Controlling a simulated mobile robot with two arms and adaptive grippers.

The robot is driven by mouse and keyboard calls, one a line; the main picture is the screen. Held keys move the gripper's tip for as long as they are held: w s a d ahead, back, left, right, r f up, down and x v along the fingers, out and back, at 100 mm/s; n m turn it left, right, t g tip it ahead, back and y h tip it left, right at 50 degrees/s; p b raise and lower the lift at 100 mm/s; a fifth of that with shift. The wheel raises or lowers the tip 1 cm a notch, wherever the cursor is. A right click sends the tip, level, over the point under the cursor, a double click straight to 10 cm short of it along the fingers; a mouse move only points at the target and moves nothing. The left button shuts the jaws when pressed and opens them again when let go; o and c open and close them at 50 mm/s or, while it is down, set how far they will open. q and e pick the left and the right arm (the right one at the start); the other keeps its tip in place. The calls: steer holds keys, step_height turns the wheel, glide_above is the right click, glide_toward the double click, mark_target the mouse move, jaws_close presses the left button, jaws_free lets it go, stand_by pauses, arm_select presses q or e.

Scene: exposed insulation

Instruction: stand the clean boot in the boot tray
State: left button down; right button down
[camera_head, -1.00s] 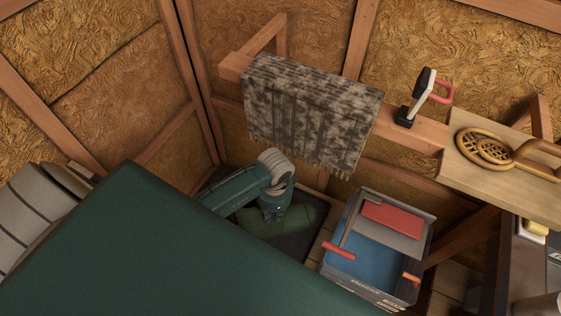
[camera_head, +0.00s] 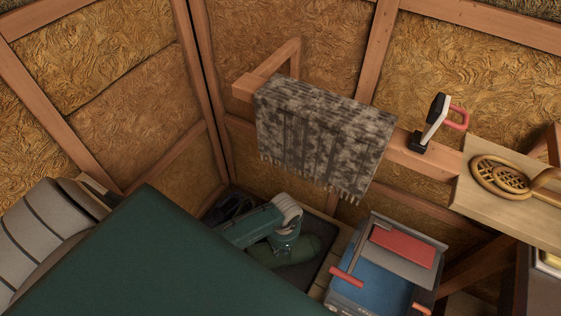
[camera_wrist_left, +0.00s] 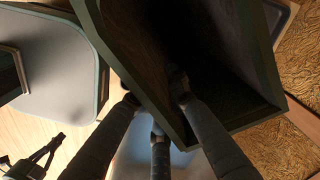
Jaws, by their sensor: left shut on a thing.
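In the head view, a rounded green boot (camera_head: 310,252) shows low over a dark boot tray (camera_head: 327,256) on the floor. I cannot tell whether it touches the tray. My left arm reaches down from the left; its wrist stands right above the boot and hides the fingertips. In the left wrist view, my left gripper (camera_wrist_left: 153,95) is shut on the wall of a dark, hollow, green-edged thing, one finger on each side. This seems to be the boot's shaft (camera_wrist_left: 215,60). My right gripper is not in view.
A blue and grey box (camera_head: 375,285) with red handles stands right of the tray. A speckled cloth (camera_head: 325,135) hangs from a wooden rail behind. A red-handled tool (camera_head: 435,122) and a wicker beater (camera_head: 500,178) are to the right. A dark thing (camera_head: 232,207) lies at the tray's left end.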

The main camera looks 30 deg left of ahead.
arm_select(q)
steer(key=c, duration=1.7)
jaws_free()
steer(key=shift+f, duration=0.1)
step_height(320, 180, up, 12)
steer(key=shift+w+d+r+p, duration=0.1)
steer(key=shift+w+p, duration=0.05)
steer(key=shift+p, duration=0.6)
